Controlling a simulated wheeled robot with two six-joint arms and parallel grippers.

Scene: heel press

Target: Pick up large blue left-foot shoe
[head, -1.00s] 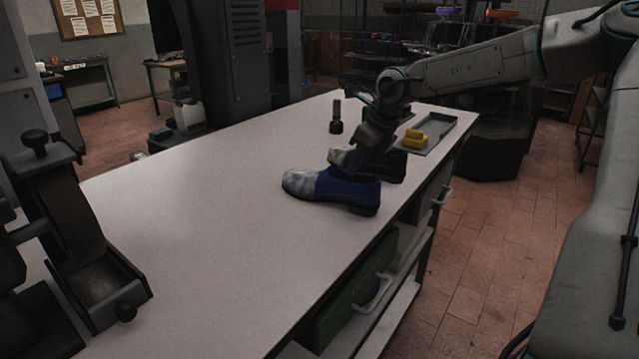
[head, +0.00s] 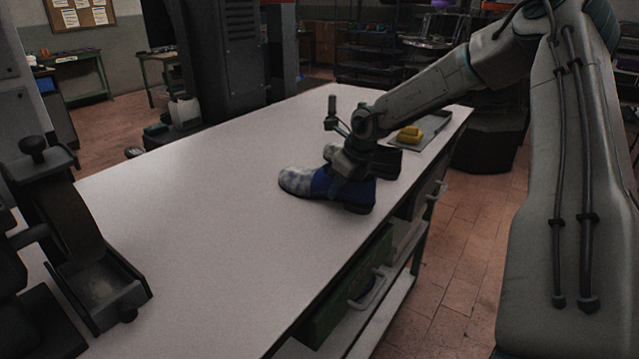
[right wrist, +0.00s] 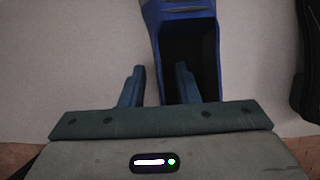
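The large blue shoe (head: 305,181), with a mottled grey-white toe, stands on the white table (head: 215,190), its toe to the left. My right gripper (head: 342,178) is at its upper opening and hides part of it. In the right wrist view, the two fingers of the gripper (right wrist: 160,69) are apart. One side wall of the blue shoe (right wrist: 181,12) runs down between them. The right finger is over the dark opening and the left finger is outside. Whether they touch the shoe is unclear. My left gripper is not in view.
A dark shoe (head: 386,164) stands just behind the blue one; its edge shows in the right wrist view (right wrist: 309,65). A tray (head: 436,126) with a yellow object (head: 410,134) lies behind. A dark machine (head: 90,240) stands at left. The table's left and middle are clear.

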